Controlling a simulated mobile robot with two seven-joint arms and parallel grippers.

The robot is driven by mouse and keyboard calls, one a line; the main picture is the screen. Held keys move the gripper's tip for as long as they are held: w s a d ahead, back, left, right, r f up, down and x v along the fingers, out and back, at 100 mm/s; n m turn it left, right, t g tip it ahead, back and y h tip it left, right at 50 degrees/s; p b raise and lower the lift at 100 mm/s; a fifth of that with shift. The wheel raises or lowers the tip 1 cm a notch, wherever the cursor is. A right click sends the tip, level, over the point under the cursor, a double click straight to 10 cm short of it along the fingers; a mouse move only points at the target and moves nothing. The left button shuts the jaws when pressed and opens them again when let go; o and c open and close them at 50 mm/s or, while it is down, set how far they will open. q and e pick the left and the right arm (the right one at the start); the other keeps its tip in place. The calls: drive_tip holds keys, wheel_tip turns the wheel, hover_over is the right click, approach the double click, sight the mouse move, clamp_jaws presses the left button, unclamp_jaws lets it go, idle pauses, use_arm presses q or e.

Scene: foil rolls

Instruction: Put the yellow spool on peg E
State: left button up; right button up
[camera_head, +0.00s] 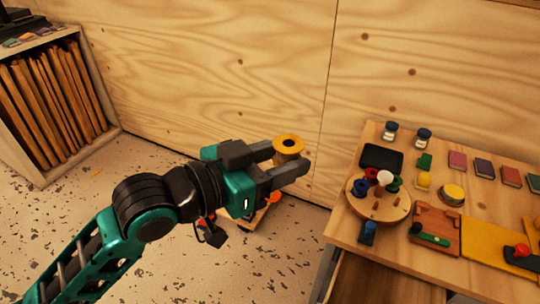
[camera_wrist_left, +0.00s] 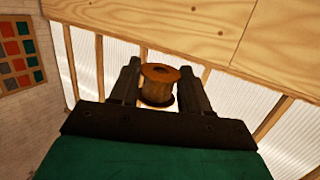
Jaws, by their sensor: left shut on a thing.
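The yellow spool (camera_head: 288,146) is held between the fingers of my left gripper (camera_head: 286,162), above the floor and left of the table. In the left wrist view, the spool (camera_wrist_left: 160,84) stands between the two fingers (camera_wrist_left: 161,92). A round wooden board (camera_head: 387,213) lies on the table at right, with several coloured spools and bare wooden pegs. A blue spool (camera_head: 360,188), a red one (camera_head: 372,175) and a white one (camera_head: 385,177) show on it. I cannot read any peg letters, so I cannot tell which is peg E. My right gripper is out of view.
The table (camera_head: 345,232) also holds jars (camera_head: 423,138), a black tray (camera_head: 381,158), a yellow-topped tin (camera_head: 452,194), a small blue item (camera_head: 368,232) and a brown wooden tray (camera_head: 435,222). A plywood wall (camera_head: 220,70) stands behind. A shelf (camera_head: 55,100) is at far left.

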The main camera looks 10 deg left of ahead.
use_arm(q)
drive_tip(key=d+f+m+g+h, duration=0.1)
drive_tip(key=w+d+f+m+g+h, duration=0.2)
drive_tip(key=f+g, duration=0.1)
drive_tip(key=shift+w+m, duration=0.25)
drive_tip(key=shift+m, duration=0.15)
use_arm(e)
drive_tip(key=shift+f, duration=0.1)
